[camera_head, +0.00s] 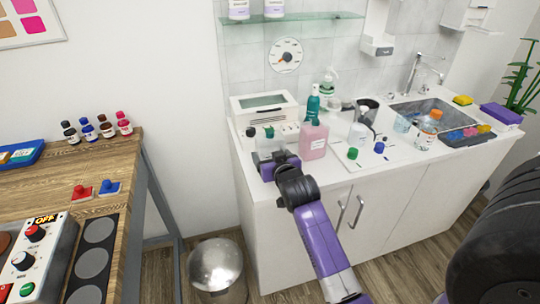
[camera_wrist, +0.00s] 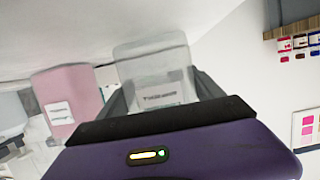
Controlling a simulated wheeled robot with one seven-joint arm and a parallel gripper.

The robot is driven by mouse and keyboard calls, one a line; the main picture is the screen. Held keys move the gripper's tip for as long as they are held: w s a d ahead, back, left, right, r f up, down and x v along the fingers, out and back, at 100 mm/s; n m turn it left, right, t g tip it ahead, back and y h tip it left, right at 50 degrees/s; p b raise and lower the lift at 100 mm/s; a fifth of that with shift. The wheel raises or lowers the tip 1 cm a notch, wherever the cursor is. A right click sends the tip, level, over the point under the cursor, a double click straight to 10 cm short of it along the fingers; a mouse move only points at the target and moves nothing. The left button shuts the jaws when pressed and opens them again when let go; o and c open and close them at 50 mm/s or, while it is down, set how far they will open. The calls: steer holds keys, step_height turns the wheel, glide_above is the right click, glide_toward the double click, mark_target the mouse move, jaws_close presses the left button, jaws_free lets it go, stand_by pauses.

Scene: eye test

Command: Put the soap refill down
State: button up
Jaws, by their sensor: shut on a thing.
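The soap refill, taken to be the clear, see-through bottle with a white label, is in my gripper at the counter's left end (camera_head: 268,146). It fills the middle of the wrist view (camera_wrist: 152,72), between the two grey fingers. My gripper (camera_head: 279,164) is shut on it from the front; it also shows in the wrist view (camera_wrist: 158,98). The gripper hides its lower part in the head view, and I cannot tell whether its base touches the white counter (camera_head: 340,182).
A pink bottle (camera_head: 313,142) stands close to the right of the held bottle. A white box-shaped device (camera_head: 262,106) is behind.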

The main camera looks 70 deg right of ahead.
steer(key=shift+f, duration=0.15)
steer(key=o, duration=1.4)
steer(key=shift+o, duration=0.2)
